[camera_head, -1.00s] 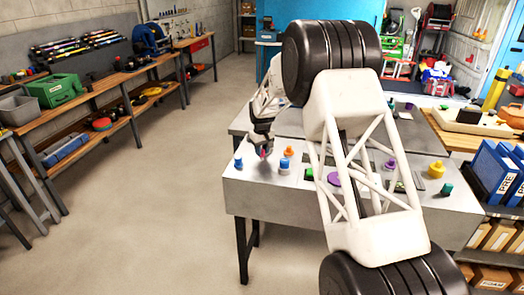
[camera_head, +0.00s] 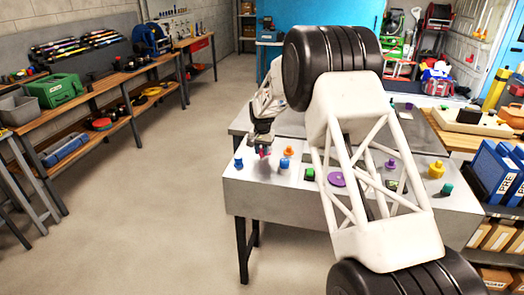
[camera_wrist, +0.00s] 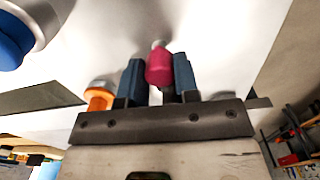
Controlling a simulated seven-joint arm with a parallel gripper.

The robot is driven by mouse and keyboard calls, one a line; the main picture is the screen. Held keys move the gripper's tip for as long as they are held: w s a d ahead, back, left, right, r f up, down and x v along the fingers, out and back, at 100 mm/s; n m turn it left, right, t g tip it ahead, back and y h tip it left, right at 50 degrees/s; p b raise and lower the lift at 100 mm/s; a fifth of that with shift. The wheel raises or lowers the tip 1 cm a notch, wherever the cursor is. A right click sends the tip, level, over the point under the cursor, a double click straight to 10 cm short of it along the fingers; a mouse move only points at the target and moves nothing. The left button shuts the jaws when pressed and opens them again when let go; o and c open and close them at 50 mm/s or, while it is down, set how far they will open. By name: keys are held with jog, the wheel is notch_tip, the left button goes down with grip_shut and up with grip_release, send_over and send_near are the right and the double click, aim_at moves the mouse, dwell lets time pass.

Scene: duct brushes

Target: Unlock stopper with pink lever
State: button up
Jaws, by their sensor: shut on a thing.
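The pink lever (camera_wrist: 159,68) is between the two dark blue fingers of my gripper (camera_wrist: 158,80) in the wrist view, and the fingers are shut on it. A small pale tip shows beyond the lever; the lever's base is hard to make out. In the head view my gripper (camera_head: 264,150) is low over the left part of the grey table (camera_head: 262,196), with a bit of the pink lever (camera_head: 265,154) showing at its tips. I cannot make out the stopper itself.
Near my gripper are a blue knob (camera_head: 238,162), another blue knob (camera_head: 284,163) and an orange knob (camera_head: 289,151). Farther right are a green block (camera_head: 309,174), a purple disc (camera_head: 336,179) and a yellow knob (camera_head: 436,169). My arm hides part of the table.

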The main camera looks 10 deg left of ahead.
aim_at(262, 150)
jog(key=m, duration=0.3)
jog(key=shift+r+m, duration=0.1)
jog(key=shift+m, duration=2.2)
jog(key=o, duration=0.9)
jog(key=shift+o, duration=0.2)
jog(key=shift+r, duration=3.85)
